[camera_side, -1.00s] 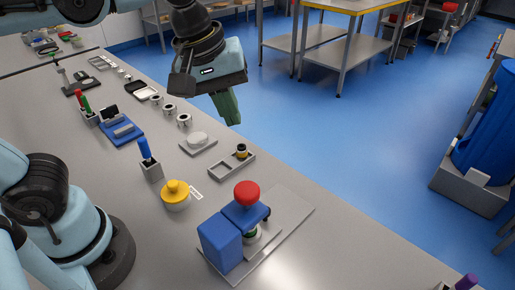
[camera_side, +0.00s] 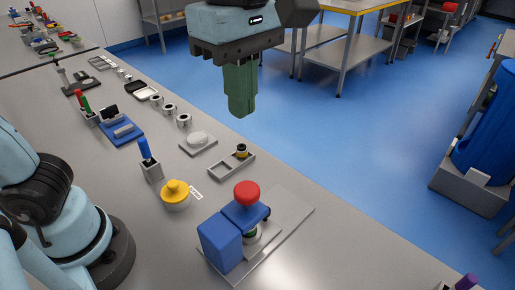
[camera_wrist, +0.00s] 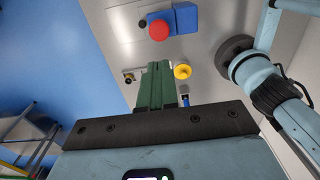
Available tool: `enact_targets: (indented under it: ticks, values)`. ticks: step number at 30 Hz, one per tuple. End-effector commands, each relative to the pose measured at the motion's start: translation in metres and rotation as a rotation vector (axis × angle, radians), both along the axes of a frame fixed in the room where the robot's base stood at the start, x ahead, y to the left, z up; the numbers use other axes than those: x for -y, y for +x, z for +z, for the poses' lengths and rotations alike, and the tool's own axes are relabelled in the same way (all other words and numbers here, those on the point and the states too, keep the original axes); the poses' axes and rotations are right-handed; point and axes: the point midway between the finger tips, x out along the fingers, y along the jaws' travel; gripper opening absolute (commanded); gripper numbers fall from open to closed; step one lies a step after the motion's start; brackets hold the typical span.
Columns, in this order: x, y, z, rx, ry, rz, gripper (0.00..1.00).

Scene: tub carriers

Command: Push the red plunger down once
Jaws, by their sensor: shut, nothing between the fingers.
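The red plunger (camera_side: 246,193) is a round red knob on top of a blue press (camera_side: 222,240), which stands on a grey plate (camera_side: 292,211) near the bench's front edge. In the wrist view the red plunger (camera_wrist: 158,30) is at the top, beside the blue press body (camera_wrist: 185,17). My gripper (camera_side: 241,112) has green fingers, shut and empty, pointing down. It is well above the bench and beyond the press in the side view, apart from the plunger. In the wrist view the fingers (camera_wrist: 157,66) lie below the plunger.
A yellow-topped round pot (camera_side: 175,195) stands left of the press. A grey tray with a small yellow-and-black part (camera_side: 232,166), a blue-handled tool in a holder (camera_side: 150,160) and a white disc on a plate (camera_side: 198,139) are farther back. Space above the plunger is clear.

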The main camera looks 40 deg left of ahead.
Motion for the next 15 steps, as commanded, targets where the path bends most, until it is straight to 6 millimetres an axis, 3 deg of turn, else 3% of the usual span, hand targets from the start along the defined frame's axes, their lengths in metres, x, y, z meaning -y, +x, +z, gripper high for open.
enact_targets:
  ticks: [8, 15]
  values:
    - [0.0, 0.0, -0.006, 0.001, -0.001, -0.001, 0.0]
    - [0.0, 0.0, -0.037, 0.001, -0.001, -0.001, 0.0]
